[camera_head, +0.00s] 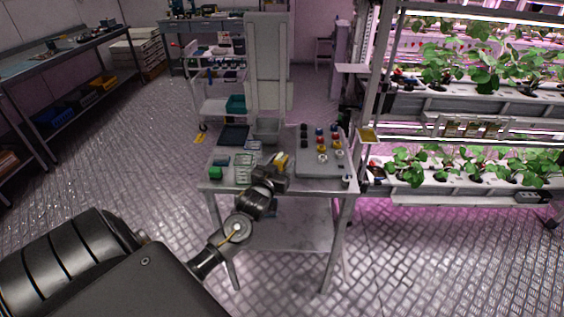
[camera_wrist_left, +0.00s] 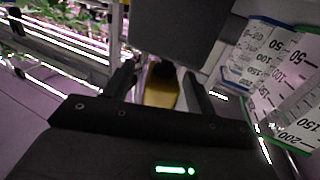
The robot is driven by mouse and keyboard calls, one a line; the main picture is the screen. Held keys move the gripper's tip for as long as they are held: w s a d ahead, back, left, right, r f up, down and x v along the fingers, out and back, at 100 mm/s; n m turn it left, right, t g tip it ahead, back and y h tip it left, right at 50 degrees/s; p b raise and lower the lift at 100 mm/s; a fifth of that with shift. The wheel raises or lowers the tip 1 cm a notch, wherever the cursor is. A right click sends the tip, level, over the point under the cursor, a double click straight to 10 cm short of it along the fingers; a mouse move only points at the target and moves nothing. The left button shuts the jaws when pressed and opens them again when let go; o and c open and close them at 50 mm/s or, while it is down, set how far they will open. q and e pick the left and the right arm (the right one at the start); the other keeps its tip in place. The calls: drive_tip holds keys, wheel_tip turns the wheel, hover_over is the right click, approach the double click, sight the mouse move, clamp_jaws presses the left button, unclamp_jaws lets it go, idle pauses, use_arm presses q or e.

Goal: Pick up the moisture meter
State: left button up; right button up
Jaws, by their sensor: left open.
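A yellow handheld thing with a dark end, likely the moisture meter (camera_wrist_left: 160,93), shows between my left fingers in the left wrist view. Its yellow part (camera_head: 281,159) also shows just past my gripper on the table (camera_head: 334,184) in the head view. My left gripper (camera_wrist_left: 157,84) is open, one finger on each side of the yellow thing, and I cannot tell if they touch it. In the head view my left gripper (camera_head: 277,168) hangs over the table's middle and hides part of the thing. My right gripper is not in view.
Marked measuring sheets or cards (camera_wrist_left: 283,75) lie right of the gripper. The table also holds a green block (camera_head: 216,173), a dark tray (camera_head: 234,135), a grey bin (camera_head: 267,130) and several coloured knobs or caps (camera_head: 321,143). A plant rack (camera_head: 450,187) stands at the right.

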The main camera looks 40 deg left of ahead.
use_arm(q)
drive_tip(key=shift+w, duration=0.25)
drive_tip(key=shift+s, duration=0.1)
drive_tip(key=c, duration=1.2)
